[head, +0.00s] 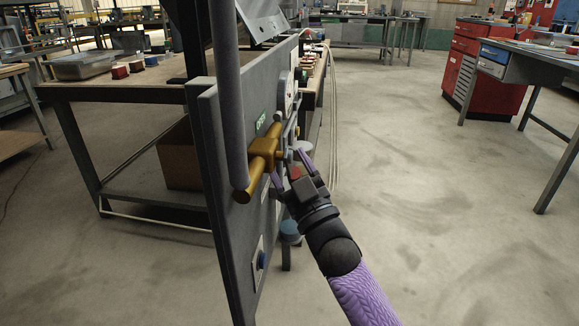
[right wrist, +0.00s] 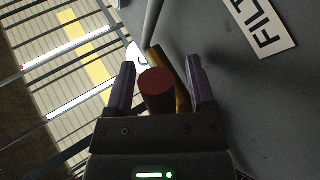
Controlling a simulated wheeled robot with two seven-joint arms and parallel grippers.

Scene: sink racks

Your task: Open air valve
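A brass valve body (head: 263,152) sits on a grey pipe (head: 229,95) at the near edge of an upright dark panel. My right gripper (head: 293,163) is just right of the valve, its purple fingers pointing toward the panel. In the right wrist view the fingers (right wrist: 160,82) are spread apart. A red cylindrical piece (right wrist: 157,90), possibly the handle's end, stands between them, with a visible gap to the right finger. Brass metal (right wrist: 180,86) shows behind it. Whether the left finger touches the red piece I cannot tell. My left gripper is not in view.
The grey panel (head: 232,225) carries a green label (head: 262,122); a white label (right wrist: 258,27) shows in the right wrist view. A workbench (head: 130,88) stands behind the panel at left. A red cabinet (head: 490,58) stands far right. The floor (head: 420,190) to the right is open.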

